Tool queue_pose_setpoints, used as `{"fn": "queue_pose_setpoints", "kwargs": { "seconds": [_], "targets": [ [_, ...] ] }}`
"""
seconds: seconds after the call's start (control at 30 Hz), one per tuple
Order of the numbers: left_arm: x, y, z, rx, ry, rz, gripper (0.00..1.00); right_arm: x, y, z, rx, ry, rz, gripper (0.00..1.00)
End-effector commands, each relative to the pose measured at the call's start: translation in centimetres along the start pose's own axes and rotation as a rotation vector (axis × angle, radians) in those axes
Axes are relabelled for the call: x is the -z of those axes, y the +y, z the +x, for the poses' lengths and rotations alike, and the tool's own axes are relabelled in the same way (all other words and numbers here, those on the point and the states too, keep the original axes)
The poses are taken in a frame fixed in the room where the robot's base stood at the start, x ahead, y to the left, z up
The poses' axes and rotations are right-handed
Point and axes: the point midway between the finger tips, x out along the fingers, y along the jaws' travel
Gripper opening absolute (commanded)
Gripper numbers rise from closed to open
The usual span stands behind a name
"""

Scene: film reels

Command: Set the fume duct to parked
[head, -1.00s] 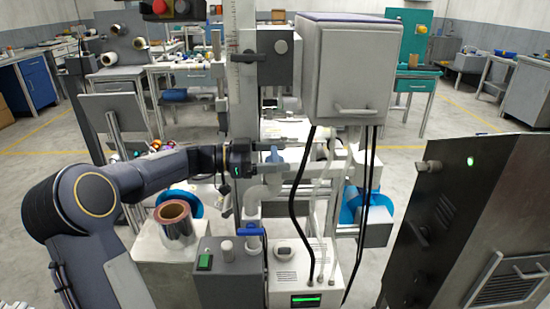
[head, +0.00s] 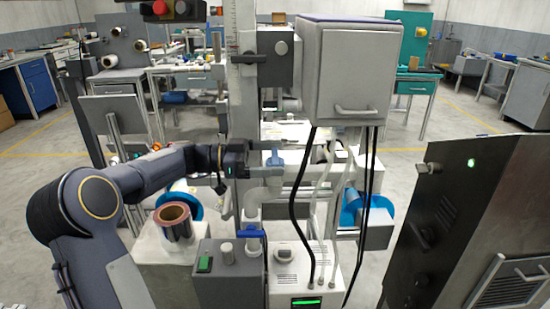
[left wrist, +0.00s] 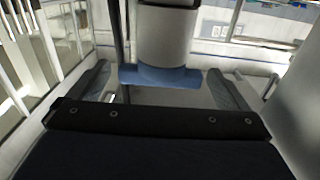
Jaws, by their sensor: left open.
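What looks like the fume duct is a pale, elbowed pipe (head: 272,188) at the middle of the machine in the head view. A light blue T-shaped handle (head: 272,158) shows just above it. In the left wrist view, a blue bar (left wrist: 160,77) crosses the end of a grey cylinder (left wrist: 165,40), between and beyond my fingers. My left gripper (head: 256,159) reaches in from the left, close to the blue handle. Its fingers (left wrist: 160,90) are apart with nothing visibly clamped. Whether they touch the handle I cannot tell. My right gripper is not in view.
A grey cabinet (head: 350,75) with black cables hangs above right. A blue-levered valve (head: 250,234) and grey box (head: 222,275) stand below. A reel-like roll (head: 173,221) is under my left arm. A dark cabinet (head: 440,220) stands right.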

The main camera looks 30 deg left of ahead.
Motion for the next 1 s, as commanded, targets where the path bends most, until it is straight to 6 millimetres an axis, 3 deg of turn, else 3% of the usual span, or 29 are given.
{"fn": "queue_pose_setpoints", "kwargs": {
  "seconds": [0.2, 0.4, 1.0],
  "targets": [
    [-0.1, -0.1, -4.0, 0.005, -0.002, 0.0, 0.98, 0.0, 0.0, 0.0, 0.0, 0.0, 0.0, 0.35],
    [0.0, 0.0, -6.3, 0.003, -0.001, 0.0, 0.98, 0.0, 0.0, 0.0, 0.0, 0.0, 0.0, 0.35],
    [0.0, 0.0, -6.7, 0.001, -0.001, 0.0, 0.98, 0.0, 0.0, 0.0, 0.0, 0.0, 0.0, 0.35]
  ]
}}
